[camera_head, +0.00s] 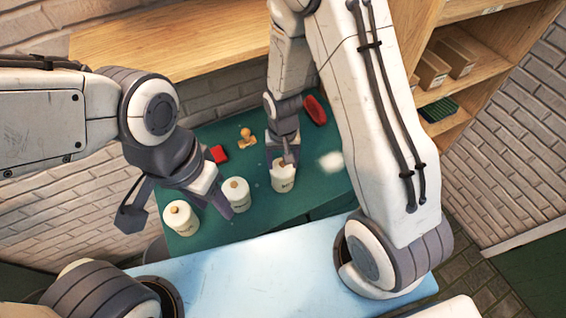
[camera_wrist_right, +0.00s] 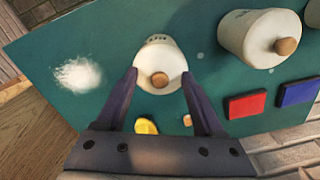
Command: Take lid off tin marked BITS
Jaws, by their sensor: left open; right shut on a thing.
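Three cream tins with round wooden knobs on their lids stand on the green table. The right-hand tin (camera_head: 284,183) has dark lettering on its front, too small to read surely. My right gripper (camera_head: 283,160) is at its top, its fingers shut on both sides of the lid (camera_wrist_right: 160,62), with the knob between them in the right wrist view. The lid appears seated on the tin. The middle tin (camera_head: 236,194) and the left tin (camera_head: 181,219) have their lids on.
A red pad (camera_head: 219,154), a wooden stamp (camera_head: 246,138) and a red oval object (camera_head: 315,110) lie behind the tins. A blue pad (camera_wrist_right: 299,92) shows in the wrist view. A white powdery patch (camera_head: 331,161) lies right of the right-hand tin. Shelves (camera_head: 468,60) stand at right.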

